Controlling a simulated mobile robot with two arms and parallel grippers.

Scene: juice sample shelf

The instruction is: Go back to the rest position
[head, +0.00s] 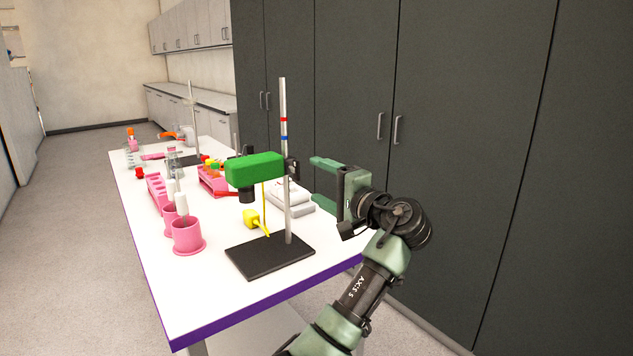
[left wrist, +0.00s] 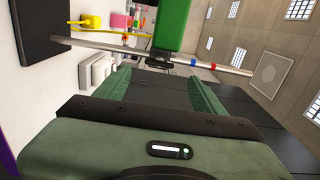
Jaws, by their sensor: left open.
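My left gripper (head: 314,180) is raised at the right of the lab table, with its green fingers spread and nothing between them. Its fingers point left toward the metal stand rod (head: 285,150), with a visible gap. The left wrist view shows the same open fingers (left wrist: 153,78), with the rod (left wrist: 222,69) and the green block (left wrist: 172,24) beyond them. The green block (head: 254,170) is mounted on the rod above a black base plate (head: 268,257). My right gripper is in neither view.
The white table (head: 215,290) holds pink cups (head: 188,236), pink racks (head: 157,190), a yellow piece (head: 252,219) on a cord, a pale device (head: 293,203) and a second stand. Tall dark cabinets (head: 455,130) stand behind my left gripper. The floor at left is clear.

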